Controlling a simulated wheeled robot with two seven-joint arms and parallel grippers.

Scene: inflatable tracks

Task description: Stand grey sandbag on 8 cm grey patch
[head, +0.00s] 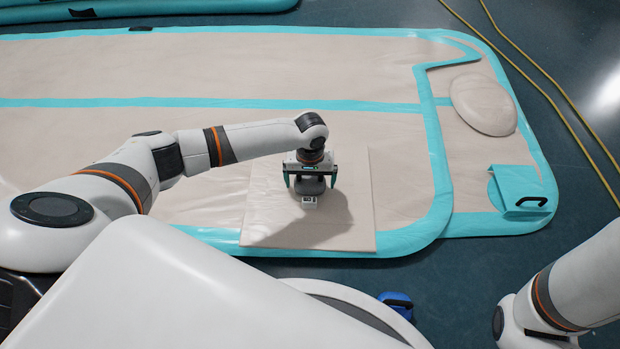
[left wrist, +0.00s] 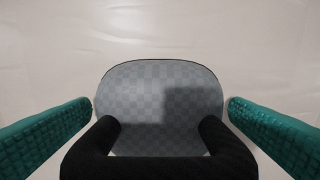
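The grey sandbag (head: 310,186) is on a beige square board, mostly hidden under my left gripper (head: 310,180). In the left wrist view the sandbag (left wrist: 160,80) has a checked grey face with a darker square area and black straps or handles at the near side. The teal fingers of my left gripper (left wrist: 160,125) stand wide on either side of it, with small gaps seeming to show. A small white tag (head: 310,202) sits just in front of the sandbag. I cannot make out a separate grey patch. My right gripper is out of view; only its arm shows at lower right.
The beige board (head: 270,225) lies on the beige and teal inflatable track (head: 220,75). A beige rounded pad (head: 484,104) and a teal piece with a black handle (head: 524,188) are at right. Yellow lines (head: 560,90) cross the dark floor. A blue object (head: 397,304) is near my base.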

